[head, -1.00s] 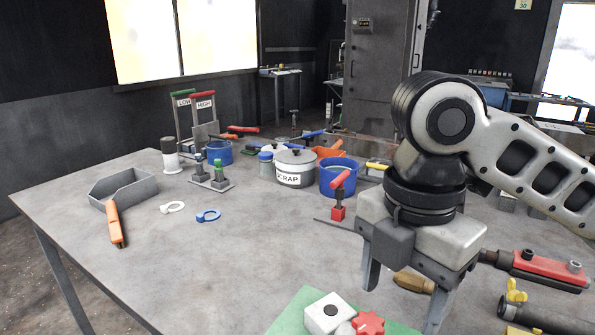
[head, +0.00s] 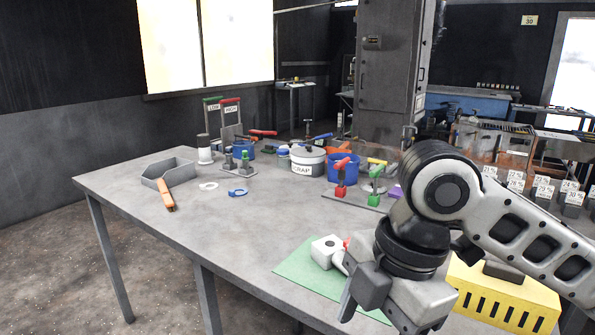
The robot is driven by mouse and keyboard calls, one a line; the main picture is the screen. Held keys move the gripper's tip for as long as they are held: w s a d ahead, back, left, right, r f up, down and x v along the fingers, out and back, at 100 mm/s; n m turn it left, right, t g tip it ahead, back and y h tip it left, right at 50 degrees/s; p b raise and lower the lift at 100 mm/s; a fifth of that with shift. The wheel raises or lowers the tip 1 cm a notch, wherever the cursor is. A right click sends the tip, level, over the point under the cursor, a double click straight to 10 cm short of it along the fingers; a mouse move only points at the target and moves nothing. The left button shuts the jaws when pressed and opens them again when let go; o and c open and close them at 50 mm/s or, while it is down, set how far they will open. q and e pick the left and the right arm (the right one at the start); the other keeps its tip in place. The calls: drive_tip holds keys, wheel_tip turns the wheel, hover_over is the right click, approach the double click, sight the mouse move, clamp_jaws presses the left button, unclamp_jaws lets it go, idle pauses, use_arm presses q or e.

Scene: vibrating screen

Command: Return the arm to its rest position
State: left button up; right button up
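My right arm comes in from the right edge and bends down at a black and white wrist. My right gripper (head: 376,314) points down above the right part of the work table (head: 140,202), near the green mat (head: 298,268). One finger shows clearly; the other is partly cut off by the bottom edge. The fingers look spread apart, and I see nothing held between them. A white block (head: 325,250) with a dark hole lies on the mat just left of the gripper, and the wrist partly hides a red part beside it. My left gripper is not in view.
A yellow slotted box (head: 500,303) stands below the forearm. Red (head: 341,178) and green (head: 375,186) clamps, a SCRAP pot (head: 307,162) and a blue bin (head: 342,168) stand behind. A grey tray (head: 168,170) is far left.

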drive_tip(key=w+a+f+m+t+y, duration=0.2)
drive_tip(key=a+f+m+t+y, duration=0.15)
drive_tip(key=f+m, duration=0.3)
drive_tip(key=w+a+f+m+t+y, duration=0.1)
drive_tip(key=a+f+m+t+y, duration=0.1)
drive_tip(key=a+f+m+y, duration=0.45)
drive_tip(key=s+d+f+m+t+h, duration=0.2)
drive_tip(key=s+d+f+m+h, duration=0.2)
drive_tip(key=d+f, duration=0.4)
drive_tip(key=s+d+f+m+t+h, duration=0.3)
drive_tip(key=s+d+f+m+h, duration=0.1)
drive_tip(key=d+f, duration=0.4)
drive_tip(key=shift+s+h, duration=0.6)
drive_tip(key=shift+s, duration=0.5)
